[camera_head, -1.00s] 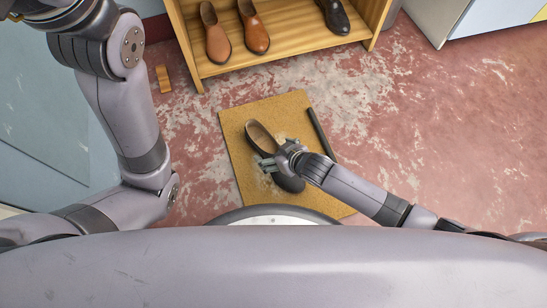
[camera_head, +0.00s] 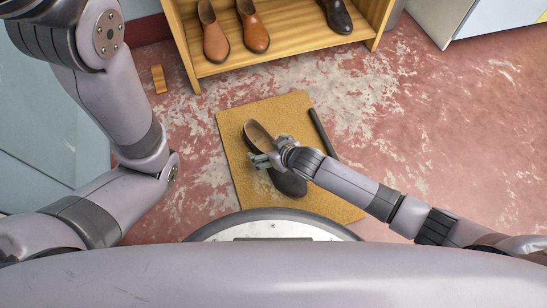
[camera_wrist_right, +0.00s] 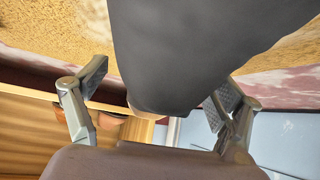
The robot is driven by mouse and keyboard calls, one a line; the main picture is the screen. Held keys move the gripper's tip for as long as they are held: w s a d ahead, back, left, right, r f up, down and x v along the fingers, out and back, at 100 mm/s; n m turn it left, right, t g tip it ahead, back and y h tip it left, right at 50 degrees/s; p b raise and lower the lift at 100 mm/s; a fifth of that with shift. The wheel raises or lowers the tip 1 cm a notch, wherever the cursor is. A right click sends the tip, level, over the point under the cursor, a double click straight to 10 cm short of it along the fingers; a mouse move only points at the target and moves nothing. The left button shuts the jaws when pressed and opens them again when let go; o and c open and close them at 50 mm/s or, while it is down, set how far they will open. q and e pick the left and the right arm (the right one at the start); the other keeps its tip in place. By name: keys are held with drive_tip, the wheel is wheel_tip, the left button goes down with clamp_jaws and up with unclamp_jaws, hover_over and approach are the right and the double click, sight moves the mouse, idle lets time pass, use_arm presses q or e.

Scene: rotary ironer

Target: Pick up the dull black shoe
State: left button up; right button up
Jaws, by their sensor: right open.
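The dull black shoe (camera_head: 289,183) lies on a tan mat (camera_head: 240,183), its tan-lined opening toward the shelf and its toe toward me. My right gripper (camera_head: 260,161) is over the middle of the shoe, coming in from the right and hiding part of it. In the right wrist view the dark shoe (camera_wrist_right: 190,50) fills the middle, between the two spread fingers of my right gripper (camera_wrist_right: 155,92). Gaps show beside the fingertips, so it is open around the shoe and not closed on it. My left gripper is out of view; only my left arm shows.
A wooden shelf (camera_head: 285,58) at the back holds two brown shoes (camera_head: 254,27) and a black shoe (camera_head: 337,16). A dark bar (camera_head: 323,134) lies along the mat's right edge. A small wooden block (camera_head: 159,79) is on the floor left of the shelf. Floor to the right is clear.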

drive_tip(key=shift+c, duration=0.6)
drive_tip(key=shift+d, duration=0.1)
drive_tip(key=c, duration=1.6)
